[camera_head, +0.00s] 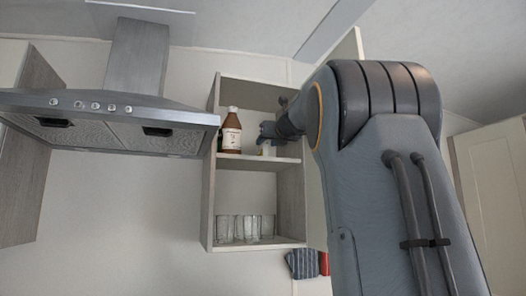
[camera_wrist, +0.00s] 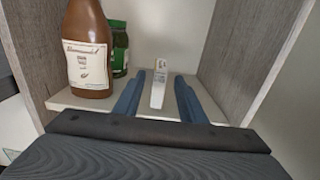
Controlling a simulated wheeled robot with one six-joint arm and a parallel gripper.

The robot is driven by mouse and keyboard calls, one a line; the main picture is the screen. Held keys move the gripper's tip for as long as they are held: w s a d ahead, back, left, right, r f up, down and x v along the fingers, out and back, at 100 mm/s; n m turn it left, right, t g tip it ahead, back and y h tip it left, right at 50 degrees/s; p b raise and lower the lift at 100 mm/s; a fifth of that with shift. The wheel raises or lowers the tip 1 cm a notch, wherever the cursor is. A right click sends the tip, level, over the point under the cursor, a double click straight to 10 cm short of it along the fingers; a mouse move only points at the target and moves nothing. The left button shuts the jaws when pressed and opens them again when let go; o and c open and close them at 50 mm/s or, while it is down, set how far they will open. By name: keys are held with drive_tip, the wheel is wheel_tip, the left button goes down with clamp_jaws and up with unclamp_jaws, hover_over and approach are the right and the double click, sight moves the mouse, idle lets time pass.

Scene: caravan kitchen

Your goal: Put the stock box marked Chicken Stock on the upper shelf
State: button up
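A narrow, pale box-like thing (camera_wrist: 158,92) stands on the upper shelf (camera_head: 287,159) of the open cabinet; its print is too small to read, so I cannot confirm that it is the Chicken Stock box. In the head view only a small white and yellowish part of it (camera_head: 267,149) shows below my gripper (camera_head: 265,134). In the wrist view my gripper (camera_wrist: 161,77) has its two blue-grey fingers apart, one on each side of this thing, with a visible gap at both sides. The gripper is inside the upper compartment.
A brown bottle with a white label (camera_head: 231,131) stands left on the upper shelf. A green jar (camera_wrist: 119,48) stands behind it. Several glasses (camera_head: 239,228) stand on the lower shelf. The cabinet's side walls are close, and a range hood (camera_head: 120,105) is at left.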

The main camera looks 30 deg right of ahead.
drive_tip(key=b+v, duration=0.1)
drive_tip(key=v, duration=0.4)
drive_tip(key=shift+s+b, duration=0.3)
